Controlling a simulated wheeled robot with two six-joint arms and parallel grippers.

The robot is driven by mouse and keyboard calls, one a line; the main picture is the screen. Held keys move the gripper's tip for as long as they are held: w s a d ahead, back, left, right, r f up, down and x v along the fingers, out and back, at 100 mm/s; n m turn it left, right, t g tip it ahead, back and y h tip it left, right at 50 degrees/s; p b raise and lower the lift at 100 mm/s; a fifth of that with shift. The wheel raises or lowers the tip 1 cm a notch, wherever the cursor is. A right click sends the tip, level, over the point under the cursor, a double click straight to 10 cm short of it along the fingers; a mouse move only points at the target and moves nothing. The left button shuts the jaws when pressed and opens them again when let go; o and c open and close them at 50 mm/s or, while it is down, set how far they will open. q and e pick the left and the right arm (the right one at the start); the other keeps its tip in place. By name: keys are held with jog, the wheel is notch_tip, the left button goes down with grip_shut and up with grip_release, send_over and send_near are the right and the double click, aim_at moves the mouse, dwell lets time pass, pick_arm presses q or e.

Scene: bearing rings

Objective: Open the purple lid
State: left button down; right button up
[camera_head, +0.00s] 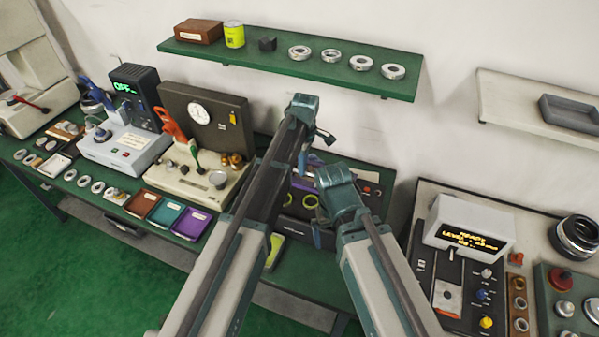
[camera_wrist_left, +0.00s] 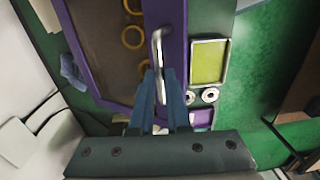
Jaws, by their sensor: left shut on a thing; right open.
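The purple lid (camera_wrist_left: 180,45) is a purple frame around a brownish see-through window, with a metal bar handle (camera_wrist_left: 157,55) near its edge in the left wrist view. In the head view the purple lid (camera_head: 303,184) shows only in part behind my arms. My left gripper (camera_wrist_left: 166,85) is shut on the handle, its blue fingers at the handle's lower end. My right gripper (camera_head: 318,237) is open and looks empty, low in front of the dark box. How far the lid is raised cannot be told.
Yellow-green rings (camera_head: 310,201) sit at the box. A tester with a dial (camera_head: 199,113) stands to the left, and a console with a lit display (camera_head: 470,238) to the right. A green shelf (camera_head: 280,68) with several rings hangs above. Purple, teal and brown trays (camera_head: 191,224) lie at the front left.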

pick_arm(q)
jog(key=shift+w+d+r+p, duration=0.3)
jog(key=shift+w+r, duration=0.15)
jog(key=shift+w, duration=0.15)
jog(key=shift+w+d+r+p, duration=0.15)
jog(key=shift+w+r+p, duration=0.1)
jog(key=shift+w+r, duration=0.3)
jog(key=shift+w+f, duration=0.1)
jog(key=c, duration=1.1)
grip_release()
jog(key=shift+w+f, duration=0.1)
jog(key=shift+c, duration=0.2)
jog(key=shift+o, duration=1.3)
jog(key=shift+w+d+f, duration=0.1)
jog(key=shift+w+f, duration=0.05)
jog(key=shift+w, duration=0.05)
jog(key=shift+s, duration=0.2)
jog(key=shift+r, duration=0.2)
notch_tip(320, 180, up, 7)
jog(key=p, duration=0.7)
jog(key=shift+w+r, duration=0.15)
